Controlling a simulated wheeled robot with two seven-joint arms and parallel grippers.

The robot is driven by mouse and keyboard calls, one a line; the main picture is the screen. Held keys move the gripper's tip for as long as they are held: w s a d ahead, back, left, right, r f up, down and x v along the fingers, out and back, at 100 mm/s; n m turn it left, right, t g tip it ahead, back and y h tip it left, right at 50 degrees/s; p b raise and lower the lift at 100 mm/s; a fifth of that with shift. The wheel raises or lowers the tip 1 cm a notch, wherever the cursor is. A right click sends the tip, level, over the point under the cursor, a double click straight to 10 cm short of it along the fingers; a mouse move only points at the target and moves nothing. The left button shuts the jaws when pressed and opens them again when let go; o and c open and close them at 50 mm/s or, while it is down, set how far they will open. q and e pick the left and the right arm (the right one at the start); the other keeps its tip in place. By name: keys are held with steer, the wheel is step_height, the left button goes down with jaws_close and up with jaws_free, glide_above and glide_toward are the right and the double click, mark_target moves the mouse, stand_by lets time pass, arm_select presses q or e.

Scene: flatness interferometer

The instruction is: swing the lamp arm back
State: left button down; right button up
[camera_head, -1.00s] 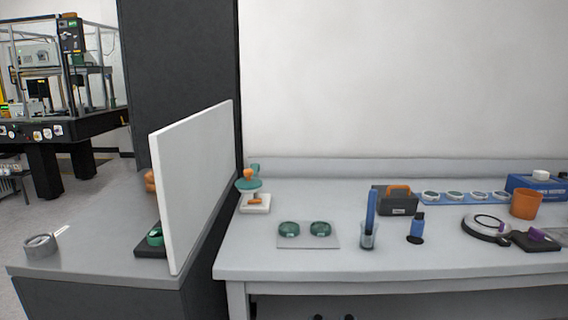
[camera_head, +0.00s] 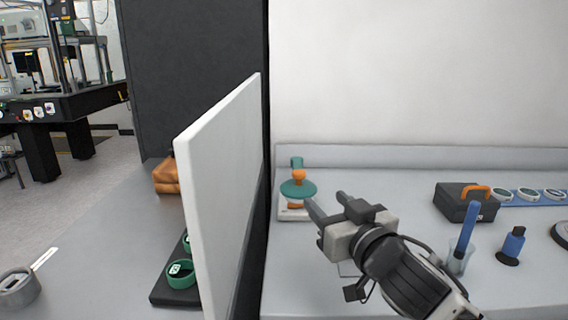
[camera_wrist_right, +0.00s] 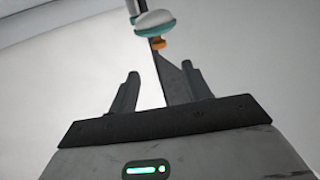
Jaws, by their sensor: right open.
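The small lamp device stands on the bench just right of the white panel. It has a teal disc head (camera_head: 298,189), an orange knob (camera_head: 299,175) on top, a teal post behind and a pale base (camera_head: 291,212) with an orange part. In the right wrist view the teal-rimmed head (camera_wrist_right: 155,23) and an orange piece (camera_wrist_right: 158,43) appear beyond the fingers. My left gripper is out of view.
A white upright panel (camera_head: 222,170) stands close left of the lamp. The bench behind the gripper is clear.

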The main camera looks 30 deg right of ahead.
mark_target(295, 180)
steer(key=w, duration=0.5)
steer(key=w+d+p, duration=0.1)
steer(key=w, duration=0.4)
steer(key=w+d+p, duration=0.1)
steer(key=w, duration=0.4)
steer(key=shift+d+r, duration=0.1)
steer(key=shift+d, duration=0.15)
jaws_close()
